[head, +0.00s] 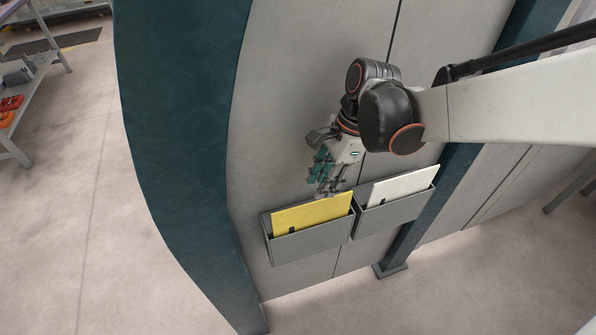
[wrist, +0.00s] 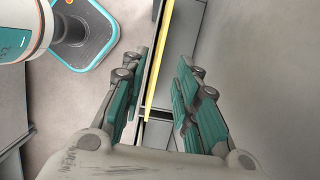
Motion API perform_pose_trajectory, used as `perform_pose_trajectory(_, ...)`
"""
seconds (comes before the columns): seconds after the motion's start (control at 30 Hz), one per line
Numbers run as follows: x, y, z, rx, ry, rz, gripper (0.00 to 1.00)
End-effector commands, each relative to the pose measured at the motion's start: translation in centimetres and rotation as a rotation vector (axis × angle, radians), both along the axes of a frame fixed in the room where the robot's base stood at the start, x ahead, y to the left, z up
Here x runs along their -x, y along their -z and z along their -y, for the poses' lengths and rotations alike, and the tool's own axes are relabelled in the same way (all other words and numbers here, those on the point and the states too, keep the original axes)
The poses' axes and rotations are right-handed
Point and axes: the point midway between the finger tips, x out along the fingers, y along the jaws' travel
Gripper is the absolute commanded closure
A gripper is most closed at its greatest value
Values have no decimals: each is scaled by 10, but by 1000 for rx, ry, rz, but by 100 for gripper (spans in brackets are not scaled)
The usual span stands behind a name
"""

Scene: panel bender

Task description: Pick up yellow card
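The yellow card (head: 312,213) stands in the left grey wall pocket (head: 312,243), its upper part showing above the pocket's front edge and its lower part hidden. My gripper (head: 326,188) is just above the card's top edge, pointing down. In the wrist view the card (wrist: 160,68) shows as a thin yellow strip, seen edge-on, between the two fingers of my gripper (wrist: 163,80). The fingers are spread apart with gaps on both sides of the strip. I cannot tell whether the fingertips reach below the card's top edge.
A white card (head: 402,187) stands in a second grey pocket (head: 396,213) close on the right. Both pockets hang on a grey machine panel (head: 290,100). A dark teal column (head: 185,120) rises on the left. A shelf with red parts (head: 12,103) stands far left. Floor on the left is clear.

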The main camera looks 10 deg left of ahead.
Motion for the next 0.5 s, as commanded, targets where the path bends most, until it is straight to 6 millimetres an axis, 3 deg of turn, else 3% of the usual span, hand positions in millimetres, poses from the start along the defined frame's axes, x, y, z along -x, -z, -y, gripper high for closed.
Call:
perform_pose_trajectory(0.3,7,52,-13,0,-4,0,72)
perform_pose_trajectory(0.5,11,75,-20,0,-3,1,72)
